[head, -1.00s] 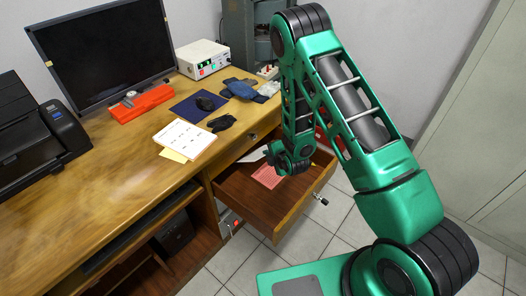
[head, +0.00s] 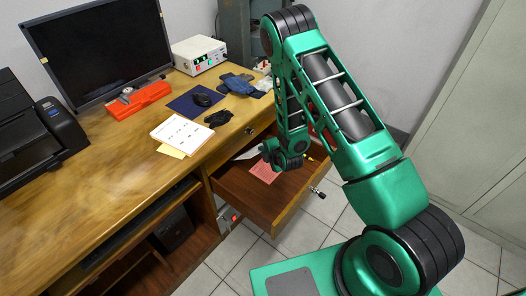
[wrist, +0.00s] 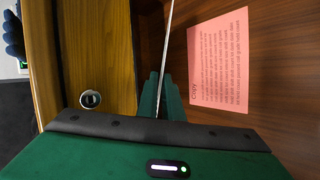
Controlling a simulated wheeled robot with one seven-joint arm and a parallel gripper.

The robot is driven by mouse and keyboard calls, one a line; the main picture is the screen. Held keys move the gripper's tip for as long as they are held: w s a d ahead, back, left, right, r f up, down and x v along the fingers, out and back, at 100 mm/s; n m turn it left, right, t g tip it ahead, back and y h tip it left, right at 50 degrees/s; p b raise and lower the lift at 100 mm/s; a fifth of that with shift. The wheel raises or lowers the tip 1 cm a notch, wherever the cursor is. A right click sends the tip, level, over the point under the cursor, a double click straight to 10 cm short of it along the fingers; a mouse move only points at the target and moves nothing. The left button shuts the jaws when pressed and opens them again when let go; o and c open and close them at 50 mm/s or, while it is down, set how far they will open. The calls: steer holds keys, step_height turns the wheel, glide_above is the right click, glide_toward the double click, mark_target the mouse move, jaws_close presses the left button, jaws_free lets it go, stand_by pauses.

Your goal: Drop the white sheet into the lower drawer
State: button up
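The white sheet (wrist: 166,45) shows edge-on in the wrist view as a thin pale line between the fingers of my gripper (wrist: 160,78), which is shut on it. In the head view a corner of the white sheet (head: 249,153) shows left of my wrist, over the open drawer. The lower drawer (head: 241,200) is pulled out below a closed upper drawer with a round knob or lock (wrist: 90,99). A pink printed sheet (wrist: 219,62) lies flat on the drawer floor, right of the white sheet in the wrist view. My fingertips are hidden in the head view.
The desk above holds a white notepad (head: 182,133), a black mouse (head: 202,99) on a blue pad, a dark cloth-like item (head: 218,118) and a monitor (head: 96,50). The open drawer's knob (head: 317,192) sticks out over the tiled floor.

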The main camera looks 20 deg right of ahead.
steer(key=shift+o, duration=0.9)
steer(key=v, duration=1.2)
steer(key=shift+r, duration=0.6)
